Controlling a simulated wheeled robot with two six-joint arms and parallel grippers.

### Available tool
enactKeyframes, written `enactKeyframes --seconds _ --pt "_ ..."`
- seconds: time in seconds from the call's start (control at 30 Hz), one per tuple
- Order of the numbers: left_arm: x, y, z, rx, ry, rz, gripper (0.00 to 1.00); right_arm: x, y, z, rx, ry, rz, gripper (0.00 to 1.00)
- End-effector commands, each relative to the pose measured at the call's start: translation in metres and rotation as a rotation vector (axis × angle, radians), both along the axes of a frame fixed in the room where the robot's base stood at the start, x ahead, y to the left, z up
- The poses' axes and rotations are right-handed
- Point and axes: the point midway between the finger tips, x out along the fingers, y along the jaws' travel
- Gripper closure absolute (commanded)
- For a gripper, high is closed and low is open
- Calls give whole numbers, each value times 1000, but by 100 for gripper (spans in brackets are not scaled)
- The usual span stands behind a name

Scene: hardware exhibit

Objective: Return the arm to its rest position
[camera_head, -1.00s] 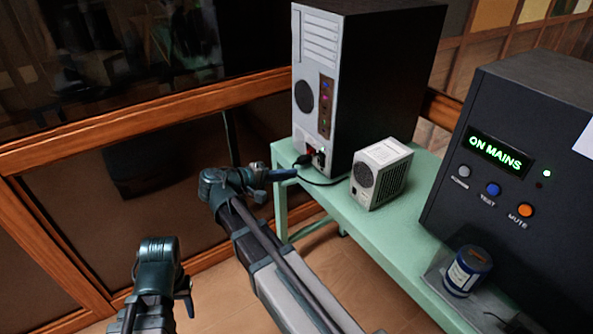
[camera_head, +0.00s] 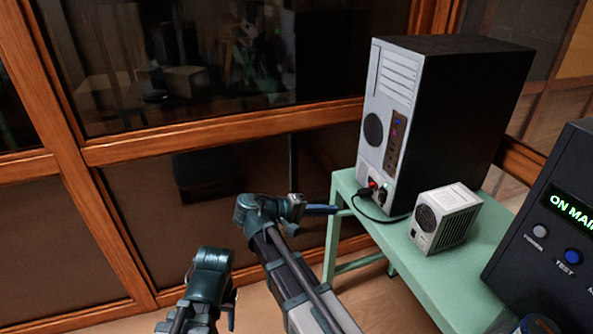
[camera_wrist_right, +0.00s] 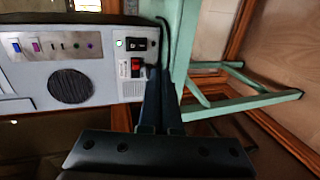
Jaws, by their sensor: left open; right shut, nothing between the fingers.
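My right gripper (camera_head: 322,209) is shut and empty. It points right, toward the lower back of the computer tower (camera_head: 395,100), with a visible gap in the head view. My left gripper (camera_head: 231,308) is low in the head view, left of the right arm and away from the table. Its jaws are open, seen only from behind, and nothing shows in them.
The green table (camera_head: 415,272) bears the tower, a small white power-supply box (camera_head: 447,218) and a dark unit with a lit display (camera_head: 560,225). A black cable (camera_head: 375,217) loops from the tower. A wood-framed glass partition (camera_head: 220,122) stands behind my arms.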

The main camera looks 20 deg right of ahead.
Motion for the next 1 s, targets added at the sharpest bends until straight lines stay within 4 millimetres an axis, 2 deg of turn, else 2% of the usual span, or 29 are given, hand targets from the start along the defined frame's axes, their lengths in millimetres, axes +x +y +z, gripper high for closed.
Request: enactKeyframes --seconds 0.13,0.27,0.4,0.5,0.6,0.83,0.87,0.9,1.0 --pt "0 0 0 0 0 0 52 -7 4 -10 45 11 9 100" --pt "0 0 0 0 0 0 52 -30 25 -47 229 57 41 100" --pt "0 0 0 0 0 0 52 -68 71 -98 524 132 95 100" --pt "0 0 0 0 0 0 52 -91 105 -122 702 177 124 100" --pt "0 0 0 0 0 0 52 -112 135 -138 850 213 148 100" --pt "0 0 0 0 0 0 52 -158 197 -154 1135 287 188 100" --pt "0 0 4 0 0 0 52 -161 202 -150 1161 293 191 100" --pt "0 0 21 0 0 0 52 -156 201 -134 1151 290 189 100" --pt "0 0 40 0 0 0 52 -155 201 -114 1148 289 188 100"
